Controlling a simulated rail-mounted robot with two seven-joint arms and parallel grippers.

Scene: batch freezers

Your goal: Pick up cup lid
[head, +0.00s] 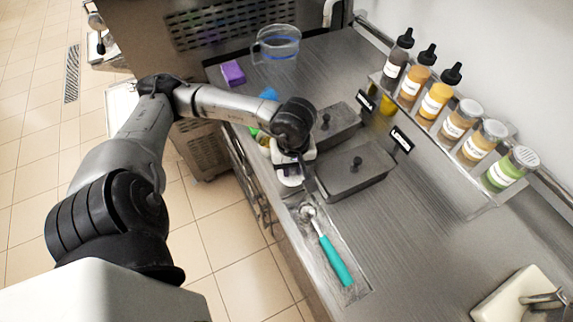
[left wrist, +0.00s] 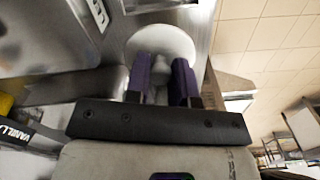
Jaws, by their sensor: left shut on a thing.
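The cup lid (left wrist: 162,38) is a pale, round piece in the left wrist view, just beyond my fingertips. My left gripper (left wrist: 164,72) has its two dark purple fingers shut on a narrow pale part in the middle of the lid. In the head view my left gripper (head: 291,168) points down at the front edge of the steel counter, beside two covered grey bins. A white piece shows under it there, partly hidden by the gripper and wrist. I cannot tell whether the lid touches anything below. My right gripper is not in view.
A teal-handled scoop (head: 335,260) lies in a recessed tray near the front edge. Two lidded grey bins (head: 352,172) stand beside the gripper. Several bottles and shakers (head: 438,95) line the back rack. A clear jug (head: 276,45) and purple block (head: 232,73) stand farther left.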

